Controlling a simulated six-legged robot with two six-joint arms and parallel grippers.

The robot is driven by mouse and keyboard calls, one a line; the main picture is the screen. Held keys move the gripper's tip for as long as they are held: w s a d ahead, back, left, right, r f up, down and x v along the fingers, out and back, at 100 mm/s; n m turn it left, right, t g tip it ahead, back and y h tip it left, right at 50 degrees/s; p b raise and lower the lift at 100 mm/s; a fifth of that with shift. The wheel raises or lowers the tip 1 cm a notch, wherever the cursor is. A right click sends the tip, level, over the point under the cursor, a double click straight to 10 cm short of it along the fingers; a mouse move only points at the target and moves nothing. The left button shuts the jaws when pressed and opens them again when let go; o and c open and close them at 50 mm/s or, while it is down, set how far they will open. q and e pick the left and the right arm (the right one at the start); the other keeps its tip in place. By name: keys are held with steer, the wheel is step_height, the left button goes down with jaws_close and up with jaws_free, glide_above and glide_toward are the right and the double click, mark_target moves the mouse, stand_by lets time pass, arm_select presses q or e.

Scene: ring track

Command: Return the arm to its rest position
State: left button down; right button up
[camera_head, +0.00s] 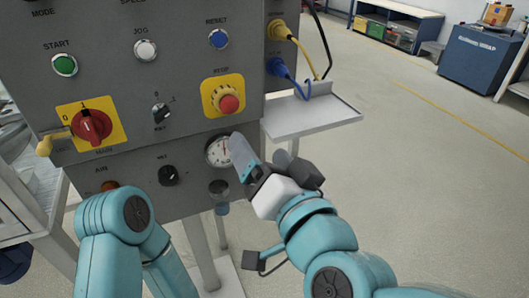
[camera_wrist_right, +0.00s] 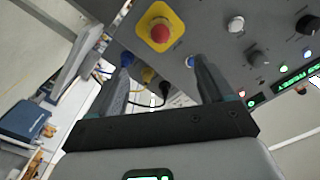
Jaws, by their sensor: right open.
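My right arm reaches in from the lower right of the head view. Its gripper (camera_head: 252,160) is in front of the lower right part of the grey control panel (camera_head: 185,80), near the round gauge (camera_head: 219,151). In the right wrist view the two fingers of this gripper (camera_wrist_right: 163,72) stand wide apart with nothing between them. The red emergency stop button (camera_wrist_right: 159,33) on its yellow plate shows beyond them. It also shows in the head view (camera_head: 229,104). My left arm is folded at the lower left, and its gripper is out of view.
The panel carries a red rotary switch (camera_head: 91,126), a green START button (camera_head: 64,65) and a blue RESET button (camera_head: 218,39). A small grey shelf (camera_head: 312,115) juts out at its right side. A yellow and a blue plug sit above it. The floor at the right is clear.

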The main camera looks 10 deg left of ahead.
steer(key=shift+w+d, duration=0.1)
steer(key=w+d+f+m+g+h, duration=0.1)
steer(key=w+d+f+h, duration=0.15)
steer(key=f, duration=0.25)
steer(key=w+d+f+m+h, duration=0.1)
steer(key=w+d+f, duration=0.25)
steer(key=f, duration=0.25)
steer(key=w+d+f+m+g+h, duration=0.1)
steer(key=w+d+f+h, duration=0.15)
steer(key=f, duration=0.25)
steer(key=d+f+g+h, duration=0.15)
steer(key=d+f, duration=0.25)
steer(key=f, duration=0.6)
steer(key=d+f+g, duration=0.3)
steer(key=d+f, duration=0.2)
steer(key=f, duration=0.4)
steer(key=s+d+f+g, duration=0.2)
steer(key=s+f+g, duration=0.5)
steer(key=s+f, duration=1.35)
step_height(320, 180, up, 23)
steer(key=s+n+g+y+p, duration=0.1)
steer(key=p, duration=2)
steer(key=shift+s+a+r+p, duration=0.15)
steer(key=shift+s+a+p, duration=0.2)
steer(key=shift+a+p, duration=0.05)
